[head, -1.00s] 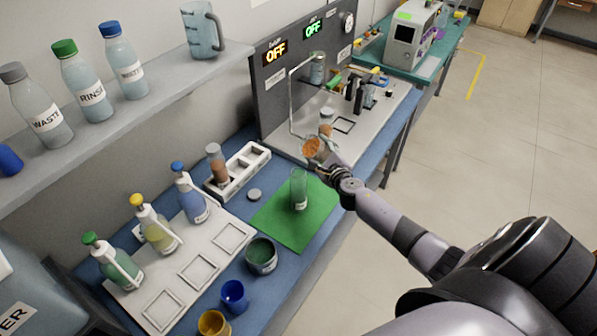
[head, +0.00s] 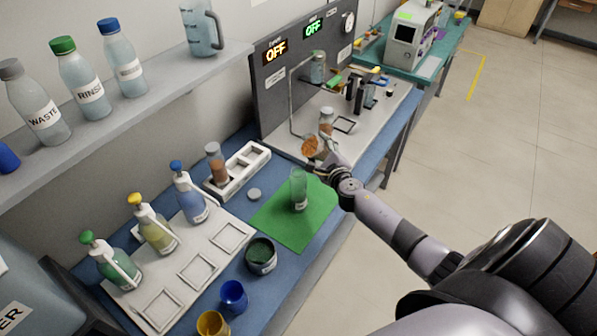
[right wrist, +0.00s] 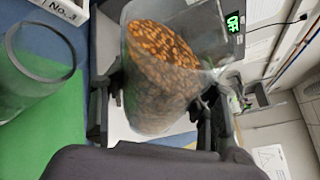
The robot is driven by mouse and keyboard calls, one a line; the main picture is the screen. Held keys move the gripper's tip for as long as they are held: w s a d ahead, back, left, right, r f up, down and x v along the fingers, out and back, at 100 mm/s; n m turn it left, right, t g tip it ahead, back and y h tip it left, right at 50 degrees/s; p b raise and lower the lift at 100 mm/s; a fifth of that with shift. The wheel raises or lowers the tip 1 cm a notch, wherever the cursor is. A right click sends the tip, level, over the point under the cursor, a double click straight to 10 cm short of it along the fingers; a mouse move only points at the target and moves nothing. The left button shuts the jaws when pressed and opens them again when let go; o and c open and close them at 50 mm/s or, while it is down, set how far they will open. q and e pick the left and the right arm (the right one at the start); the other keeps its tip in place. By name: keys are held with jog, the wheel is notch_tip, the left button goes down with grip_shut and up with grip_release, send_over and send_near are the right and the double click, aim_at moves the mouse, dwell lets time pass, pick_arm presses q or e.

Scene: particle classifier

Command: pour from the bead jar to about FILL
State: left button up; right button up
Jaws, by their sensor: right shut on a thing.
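My right gripper (head: 323,166) is shut on the bead jar (head: 311,148), a clear jar with orange-brown beads, held tilted above the far right corner of the green mat. In the right wrist view the bead jar (right wrist: 160,95) sits between the fingers (right wrist: 160,110), with beads banked inside it. The clear empty-looking vessel (head: 299,190) stands upright on the green mat (head: 277,224), left of and below the jar in the head view. Its open rim (right wrist: 42,55) shows at the left in the right wrist view. A FILL mark is not legible. My left gripper is not in view.
A white rack (head: 250,165) holds a jar with brown contents (head: 217,168). Several pump bottles (head: 190,200) stand on a white tray (head: 195,268). A dark green-filled cup (head: 261,255) and a blue cup (head: 234,295) stand near the front edge. A grey panel (head: 275,85) stands behind.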

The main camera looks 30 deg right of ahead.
jog(key=shift+f+n+t+b, duration=0.3)
jog(key=shift+f+n+b, duration=0.55)
jog(key=shift+b, duration=1.15)
jog(key=shift+d, duration=0.1)
jog(key=shift+r+n+t+h+b, duration=0.55)
jog(key=shift+r+n+b, duration=0.6)
jog(key=shift+b, duration=0.45)
dwell(0.8)
jog(key=shift+a+r+n+t+b, duration=0.25)
jog(key=shift+a+r+n+b, duration=0.05)
jog(key=shift+n, duration=0.3)
jog(key=shift+a+r+n+t+b, duration=0.2)
jog(key=shift+a+r+n+b, duration=0.1)
jog(key=shift+n, duration=0.3)
dwell(2.3)
